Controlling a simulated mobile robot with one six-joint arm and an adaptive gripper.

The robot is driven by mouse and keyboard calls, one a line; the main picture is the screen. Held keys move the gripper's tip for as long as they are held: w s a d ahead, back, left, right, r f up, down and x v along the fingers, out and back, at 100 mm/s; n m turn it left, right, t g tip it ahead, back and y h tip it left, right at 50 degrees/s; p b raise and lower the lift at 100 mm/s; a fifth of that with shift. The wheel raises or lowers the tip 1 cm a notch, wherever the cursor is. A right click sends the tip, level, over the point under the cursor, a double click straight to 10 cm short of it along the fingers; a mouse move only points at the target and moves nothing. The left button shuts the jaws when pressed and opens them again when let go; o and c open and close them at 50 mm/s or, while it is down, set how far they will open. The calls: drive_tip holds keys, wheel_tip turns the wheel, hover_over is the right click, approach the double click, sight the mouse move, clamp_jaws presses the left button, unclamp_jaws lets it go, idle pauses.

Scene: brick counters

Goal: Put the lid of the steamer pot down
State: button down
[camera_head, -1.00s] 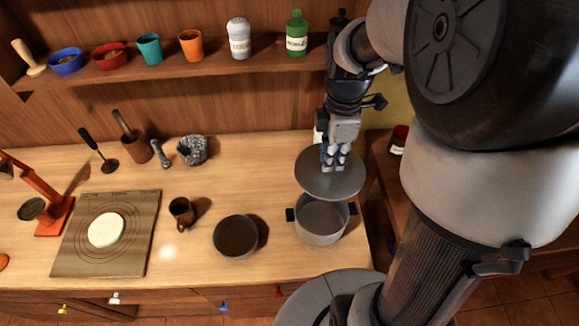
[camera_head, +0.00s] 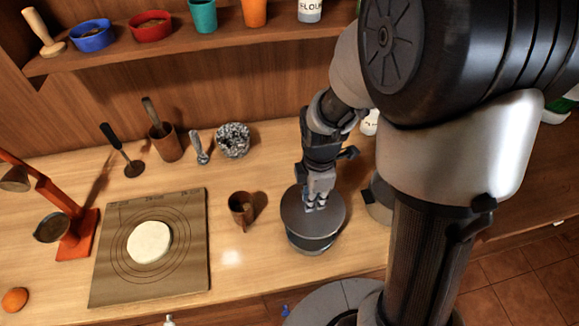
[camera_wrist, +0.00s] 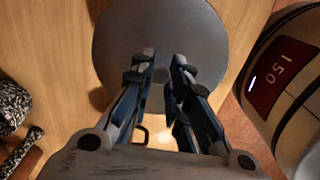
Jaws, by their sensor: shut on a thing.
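My gripper (camera_head: 316,207) is shut on the small knob at the middle of the grey round lid (camera_head: 296,222) and points down. The lid is level and sits over a dark round pan (camera_head: 312,248), covering most of its opening. I cannot tell whether lid and pan touch. The steamer pot (camera_head: 379,212) stands to the right, mostly hidden by my arm, with one dark handle showing. In the wrist view the lid (camera_wrist: 160,30) fills the top middle, with the knob between my gripper's fingers (camera_wrist: 161,78).
A board with dough (camera_head: 149,242) lies further left. A speckled mortar (camera_head: 233,140) and a wooden cup (camera_head: 166,145) stand behind. The counter's front edge is close below the pan.

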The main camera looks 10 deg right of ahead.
drive_tip(key=w+b, duration=0.2)
drive_tip(key=w, duration=1.7)
wheel_tip(320, 180, down, 7)
drive_tip(key=b, duration=0.2)
drive_tip(key=shift+w+d+r+b, duration=0.1)
drive_tip(key=shift+d+r+b, duration=0.05)
drive_tip(key=shift+b, duration=0.25)
drive_tip(key=shift+w+f+b, duration=0.2)
drive_tip(key=shift+f+b, duration=0.1)
drive_tip(key=shift+r, duration=0.15)
drive_tip(key=c, duration=1.5)
unclamp_jaws()
drive_tip(key=shift+f, duration=0.2)
drive_tip(key=shift+c, duration=0.2)
